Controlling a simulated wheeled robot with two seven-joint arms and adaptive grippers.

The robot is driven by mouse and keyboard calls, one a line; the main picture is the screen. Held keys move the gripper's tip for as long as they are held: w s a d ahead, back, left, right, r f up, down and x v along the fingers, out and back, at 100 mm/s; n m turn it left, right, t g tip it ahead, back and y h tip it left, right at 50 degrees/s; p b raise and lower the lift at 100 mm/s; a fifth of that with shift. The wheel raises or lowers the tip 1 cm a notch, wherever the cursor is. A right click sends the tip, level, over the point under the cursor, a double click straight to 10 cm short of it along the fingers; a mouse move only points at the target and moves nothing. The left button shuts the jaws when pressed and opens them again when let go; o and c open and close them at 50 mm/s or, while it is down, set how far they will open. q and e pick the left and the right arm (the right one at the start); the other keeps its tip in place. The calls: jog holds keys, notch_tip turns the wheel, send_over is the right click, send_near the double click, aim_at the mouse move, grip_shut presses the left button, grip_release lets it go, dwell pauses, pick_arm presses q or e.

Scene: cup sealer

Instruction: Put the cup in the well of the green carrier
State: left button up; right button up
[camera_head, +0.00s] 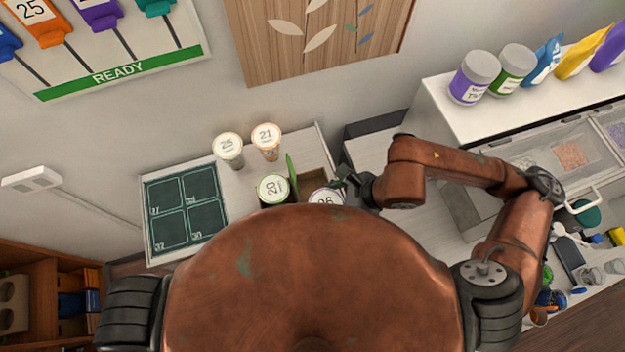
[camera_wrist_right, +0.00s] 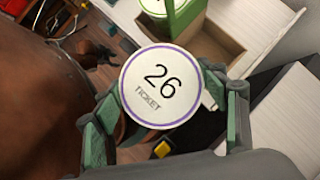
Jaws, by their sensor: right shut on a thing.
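The cup (camera_wrist_right: 160,88) has a round white lid with a purple rim, marked 26. My right gripper (camera_wrist_right: 163,95) is shut on it, with green-padded fingers on both sides. In the head view the cup's lid (camera_head: 323,196) is partly hidden by my body, and my right gripper (camera_head: 347,184) reaches it from the right. The carrier shows a green upright panel (camera_head: 293,168) and an open brown cardboard well (camera_head: 313,182). In the wrist view this well (camera_wrist_right: 222,45) looks empty, beyond the held cup. A cup marked 20 (camera_head: 272,187) stands left of the panel. My left gripper is out of view.
Cups marked 25 (camera_head: 228,148) and 21 (camera_head: 266,140) stand behind the carrier on the white counter. A dark mat (camera_head: 185,207) with numbered squares lies to the left. A raised white shelf (camera_head: 460,120) with jars and pouches stands at the right.

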jog(key=w+b, duration=0.2)
jog(key=b, duration=0.1)
jog(key=shift+w+a+f, duration=0.2)
jog(key=shift+w+a, duration=0.15)
jog(key=shift+a, duration=0.05)
jog(key=w+a+p, duration=0.3)
jog(key=w, duration=0.4)
pick_arm(q)
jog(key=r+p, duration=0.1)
jog(key=p, duration=0.1)
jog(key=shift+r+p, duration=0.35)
pick_arm(e)
notch_tip(320, 180, down, 6)
jog(key=w, duration=0.1)
jog(key=shift+w+f, duration=0.25)
jog(key=o, duration=2.1)
jog(key=shift+d, duration=0.1)
pick_arm(q)
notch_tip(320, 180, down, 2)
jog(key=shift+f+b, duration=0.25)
jog(key=shift+b, duration=1)
pick_arm(e)
jog(key=v, duration=1.2)
